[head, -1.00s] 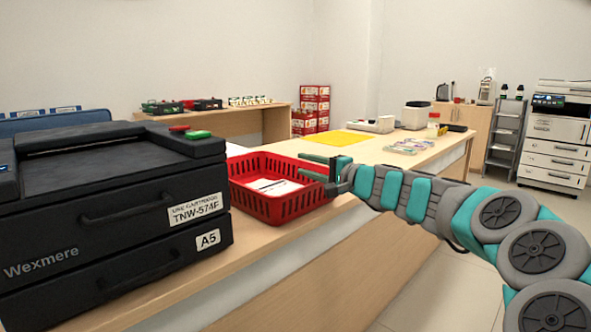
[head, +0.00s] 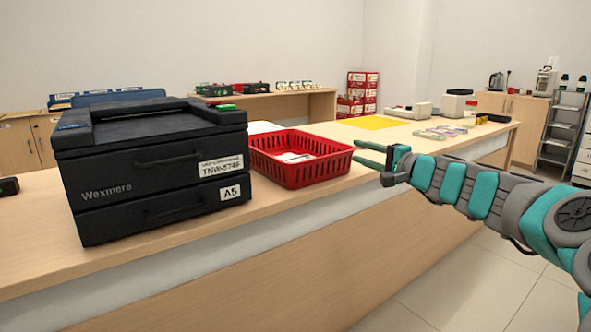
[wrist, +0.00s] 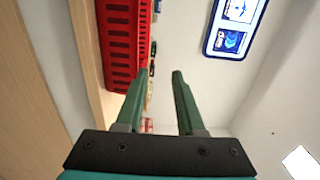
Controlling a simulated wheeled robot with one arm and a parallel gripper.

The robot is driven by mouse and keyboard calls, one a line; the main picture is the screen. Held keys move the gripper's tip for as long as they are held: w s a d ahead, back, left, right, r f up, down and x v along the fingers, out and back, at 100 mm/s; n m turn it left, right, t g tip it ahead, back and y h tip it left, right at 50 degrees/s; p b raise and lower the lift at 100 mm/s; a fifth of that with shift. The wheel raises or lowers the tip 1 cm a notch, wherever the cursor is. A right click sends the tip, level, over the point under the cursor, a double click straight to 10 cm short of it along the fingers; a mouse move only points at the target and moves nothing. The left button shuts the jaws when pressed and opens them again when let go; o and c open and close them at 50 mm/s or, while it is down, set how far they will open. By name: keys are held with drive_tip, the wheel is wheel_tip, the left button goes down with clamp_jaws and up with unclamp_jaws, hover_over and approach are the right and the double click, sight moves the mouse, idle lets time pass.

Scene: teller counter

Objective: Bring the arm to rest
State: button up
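My gripper (head: 368,155) is at the right side of the red basket (head: 318,174) in the head view, near its rim. In the wrist view my gripper (wrist: 160,90) shows two green fingers set apart with nothing between them. The red basket stands on the wooden counter (head: 190,235) and also shows in the wrist view (wrist: 120,45), to the left of the fingers. I cannot tell whether a finger touches the basket. My arm reaches in from the right of the head view.
A black Wexmere printer (head: 150,165) stands left of the basket. White papers lie in the basket. A yellow sheet (head: 375,122) and several flat packets (head: 440,132) lie farther along the counter. Open floor (head: 430,295) is at the lower right.

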drive_tip(key=s+a+f+n+g+y, duration=0.1)
drive_tip(key=s+a+f+n+g, duration=0.15)
drive_tip(key=s+a, duration=0.4)
drive_tip(key=s+a+f+n+g, duration=0.1)
drive_tip(key=s+a+n+g, duration=0.35)
drive_tip(key=a, duration=0.35)
drive_tip(key=s+a+f+n+g+h, duration=0.1)
drive_tip(key=s+a+f+g, duration=0.1)
drive_tip(key=s+f, duration=0.4)
drive_tip(key=s+a+f+n+g+h, duration=0.1)
drive_tip(key=s+a+f+n+g, duration=0.15)
drive_tip(key=s, duration=0.55)
drive_tip(key=s+d+f+g+h, duration=0.1)
drive_tip(key=s+d+f+h, duration=0.2)
drive_tip(key=s, duration=0.6)
drive_tip(key=s+d+f+g+h, duration=0.2)
drive_tip(key=s+d+f+h, duration=0.1)
drive_tip(key=s+d+f, duration=0.5)
drive_tip(key=s+d+f+g+h, duration=0.1)
drive_tip(key=s+d+f+h, duration=0.2)
drive_tip(key=s, duration=0.6)
drive_tip(key=d+f, duration=0.2)
drive_tip(key=d, duration=0.1)
drive_tip(key=shift+s+d+f+g+h, duration=0.2)
drive_tip(key=shift+s+f+g+h, duration=0.15)
drive_tip(key=shift+s+f+h, duration=0.05)
